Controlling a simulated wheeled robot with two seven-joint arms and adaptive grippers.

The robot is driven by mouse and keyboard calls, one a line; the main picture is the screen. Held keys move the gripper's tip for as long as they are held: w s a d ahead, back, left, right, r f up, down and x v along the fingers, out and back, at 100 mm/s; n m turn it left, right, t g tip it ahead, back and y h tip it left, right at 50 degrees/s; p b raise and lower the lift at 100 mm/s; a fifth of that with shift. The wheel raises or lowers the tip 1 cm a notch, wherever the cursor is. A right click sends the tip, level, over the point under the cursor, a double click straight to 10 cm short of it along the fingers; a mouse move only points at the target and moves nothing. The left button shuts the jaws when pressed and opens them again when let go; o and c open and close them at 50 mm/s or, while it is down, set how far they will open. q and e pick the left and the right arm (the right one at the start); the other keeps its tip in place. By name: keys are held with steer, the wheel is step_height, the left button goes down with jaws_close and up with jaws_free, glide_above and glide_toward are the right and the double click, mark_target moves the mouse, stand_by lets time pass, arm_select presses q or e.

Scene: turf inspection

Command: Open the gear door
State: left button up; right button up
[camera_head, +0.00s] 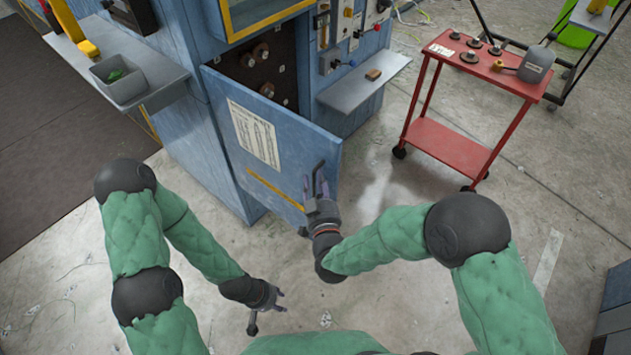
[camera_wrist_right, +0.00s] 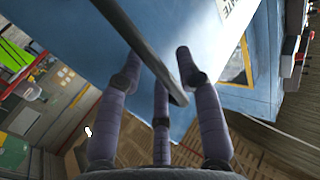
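The blue gear door (camera_head: 285,150) stands ajar on the blue cabinet, its right edge swung out. A dark cavity with several round gear parts (camera_head: 262,62) shows behind it. My right gripper (camera_head: 316,180) is at the door's outer face near its right edge. In the right wrist view my purple fingers (camera_wrist_right: 158,75) are spread apart, with a dark handle bar (camera_wrist_right: 140,40) running between them; firm contact cannot be told. The blue door panel (camera_wrist_right: 170,30) also shows there. My left gripper (camera_head: 268,306) is open and empty, low over the floor, away from the door.
A red cart (camera_head: 455,145) with several gear parts and a grey canister (camera_head: 536,64) stands to the right. A shelf (camera_head: 362,85) juts from the cabinet right of the opening. A grey bin (camera_head: 120,80) sits on the left ledge. The floor before the door is clear.

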stand_by(0.3)
steer(key=s+d, duration=0.1)
steer(key=s, duration=1.1)
steer(key=shift+w+d, duration=0.1)
steer(key=shift+w, duration=0.05)
steer(key=s+d+f+m+g+y+p, duration=0.1)
steer(key=d+f+g, duration=0.1)
steer(key=f+g, duration=0.65)
steer(key=s+d+f+m+g, duration=0.15)
steer(key=f+g, duration=0.25)
steer(key=f, duration=1)
steer(key=s+d+f+m+g+y, duration=0.1)
steer(key=s+f+g, duration=0.4)
steer(key=s, duration=0.2)
steer(key=shift+s+d+f+p, duration=0.3)
steer(key=shift+s+f+p, duration=0.05)
steer(key=shift+s+f, duration=0.05)
